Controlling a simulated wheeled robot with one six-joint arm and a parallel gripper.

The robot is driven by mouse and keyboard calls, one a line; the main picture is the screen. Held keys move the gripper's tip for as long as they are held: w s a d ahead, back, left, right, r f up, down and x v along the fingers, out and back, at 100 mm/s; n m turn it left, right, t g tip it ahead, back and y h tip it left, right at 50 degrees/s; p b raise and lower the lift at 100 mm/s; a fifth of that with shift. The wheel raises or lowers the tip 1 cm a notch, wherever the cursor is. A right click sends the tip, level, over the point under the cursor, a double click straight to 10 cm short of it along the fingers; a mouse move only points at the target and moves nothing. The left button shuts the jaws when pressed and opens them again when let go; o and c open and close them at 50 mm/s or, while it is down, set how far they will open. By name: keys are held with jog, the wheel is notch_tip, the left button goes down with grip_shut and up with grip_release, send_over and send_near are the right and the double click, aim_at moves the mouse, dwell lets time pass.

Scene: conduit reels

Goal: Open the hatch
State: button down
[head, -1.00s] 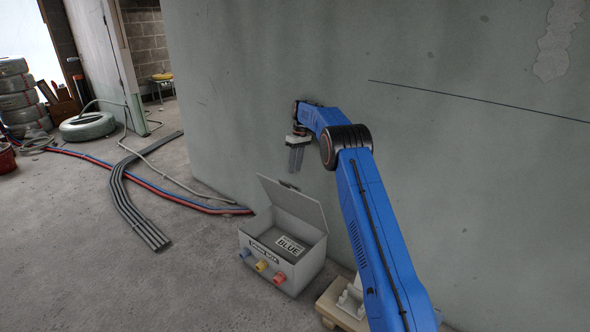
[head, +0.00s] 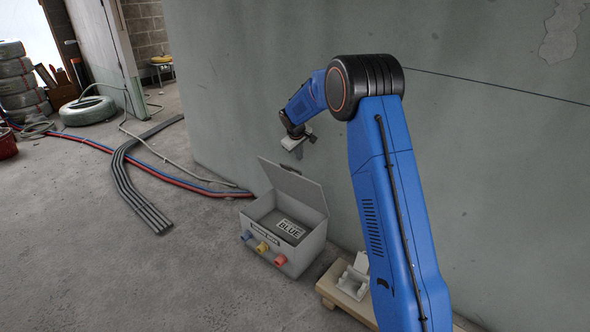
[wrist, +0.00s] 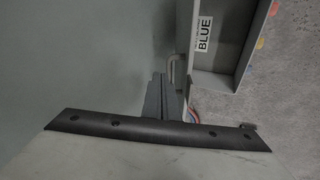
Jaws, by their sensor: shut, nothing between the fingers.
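The hatch is the grey lid (head: 293,187) of a grey box on the floor against the wall. It stands raised along the box's wall-side edge, leaving the box (head: 302,257) open. A label reading BLUE (head: 290,228) shows inside; it also shows in the wrist view (wrist: 204,35). My gripper (head: 298,153) is above the raised lid, close to the wall, with its fingers small and partly hidden in the head view. In the wrist view my gripper (wrist: 163,92) is shut and empty, its tips near a small handle (wrist: 173,70) beside the lid; I cannot tell whether they touch.
Blue, yellow and red fittings (head: 262,247) stick out of the box front. A wooden board with white parts (head: 352,283) lies to its right. Red and blue conduits (head: 205,190) and grey pipes (head: 143,205) cross the floor at left. The floor in front is clear.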

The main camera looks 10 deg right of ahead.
jog(key=s+a+t, duration=0.2)
jog(key=s+a, duration=0.1)
jog(key=s, duration=0.1)
send_over(295, 181)
jog(key=shift+n, duration=0.3)
notch_tip(295, 181, down, 8)
jog(key=shift+r, duration=0.15)
